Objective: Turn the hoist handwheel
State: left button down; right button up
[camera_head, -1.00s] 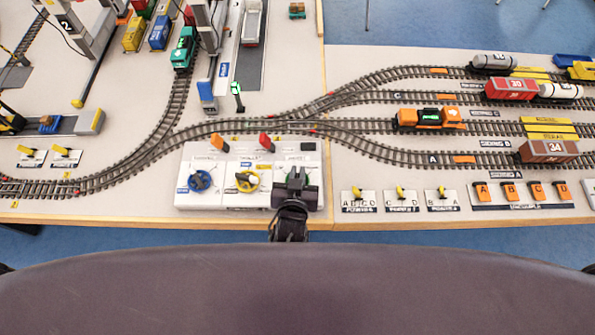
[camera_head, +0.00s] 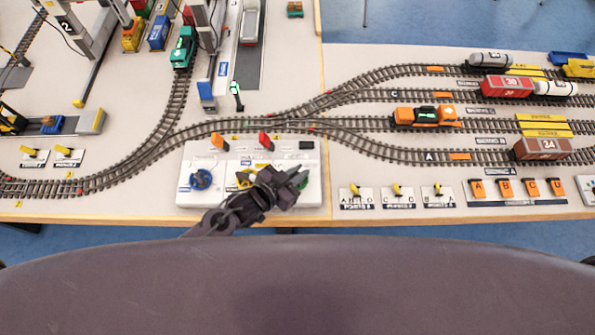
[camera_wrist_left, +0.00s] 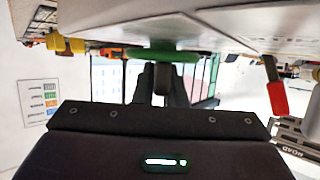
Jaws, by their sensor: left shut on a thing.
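A white control panel (camera_head: 257,201) lies at the table's front edge with a blue handwheel (camera_head: 201,179), a yellow handwheel (camera_head: 243,178) and a green handwheel (camera_head: 303,181). The green one is at the right end and mostly hidden by my left gripper (camera_head: 292,178). That gripper comes in from the lower left and is shut at the green wheel. In the left wrist view, the green wheel's rim (camera_wrist_left: 160,55) shows above the fingers, and a dark knob (camera_wrist_left: 162,78) is between them. I cannot read which wheel is marked hoist. My right gripper is not in view.
A red lever (camera_head: 265,141) and an orange lever (camera_head: 219,142) stand behind the wheels. Tracks run close behind the panel. Small yellow point levers (camera_head: 397,190) sit to the right. Gantry cranes stand at the upper left.

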pick_arm(q)
jog(key=shift+h, duration=0.4)
jog(key=c, duration=1.5)
grip_release()
jog(key=shift+s, duration=0.1)
jog(key=shift+s+a+r, duration=0.1)
jog(key=shift+s+a, duration=0.1)
jog(key=shift+a, duration=0.15)
jog(key=b+v, duration=0.1)
jog(key=v, duration=0.6)
jog(key=shift+d+r, duration=0.1)
jog(key=shift+r, duration=0.05)
jog(key=shift+w, duration=0.1)
